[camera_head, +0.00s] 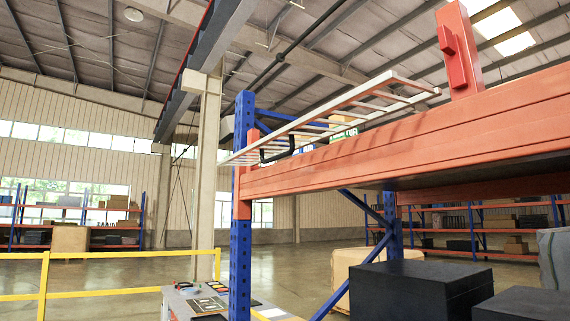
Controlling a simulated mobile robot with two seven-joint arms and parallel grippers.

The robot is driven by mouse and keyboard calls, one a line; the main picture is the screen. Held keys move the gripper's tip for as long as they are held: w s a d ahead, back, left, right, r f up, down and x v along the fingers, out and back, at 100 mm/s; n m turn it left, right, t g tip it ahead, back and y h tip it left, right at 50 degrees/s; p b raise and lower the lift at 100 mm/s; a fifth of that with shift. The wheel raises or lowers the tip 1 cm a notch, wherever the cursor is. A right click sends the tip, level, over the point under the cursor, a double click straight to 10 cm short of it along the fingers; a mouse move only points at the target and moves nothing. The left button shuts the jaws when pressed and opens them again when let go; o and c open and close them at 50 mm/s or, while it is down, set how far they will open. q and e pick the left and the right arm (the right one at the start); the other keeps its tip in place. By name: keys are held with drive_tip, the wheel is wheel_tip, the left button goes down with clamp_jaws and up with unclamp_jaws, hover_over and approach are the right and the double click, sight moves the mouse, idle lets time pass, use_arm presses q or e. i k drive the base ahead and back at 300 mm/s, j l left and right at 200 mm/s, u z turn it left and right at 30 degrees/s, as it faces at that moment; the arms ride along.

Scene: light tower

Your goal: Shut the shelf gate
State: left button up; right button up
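The shelf gate is a white ladder-like frame of bars (350,98) above the orange shelf beam (400,138). It runs from the red post (461,55) at the upper right to its free end near the blue upright (241,200) at the left. A black handle (277,150) is on the gate near that left end. I see the gate from below at a steep angle, so I cannot tell how far its end is from the upright. Neither of my grippers is in view.
Dark boxes (405,290) sit under the beam at the lower right. A yellow railing (110,291) and a grey table with items (205,302) are at the lower left. Other racks stand far back. The floor between is open.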

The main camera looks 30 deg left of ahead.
sight(390, 76)
drive_tip(key=i+j, duration=0.15)
drive_tip(key=j, duration=0.25)
drive_tip(key=i+j, duration=0.2)
drive_tip(key=j, duration=0.2)
drive_tip(key=i+j+z, duration=0.1)
drive_tip(key=j, duration=0.3)
drive_tip(key=i+j, duration=0.2)
drive_tip(key=j, duration=0.2)
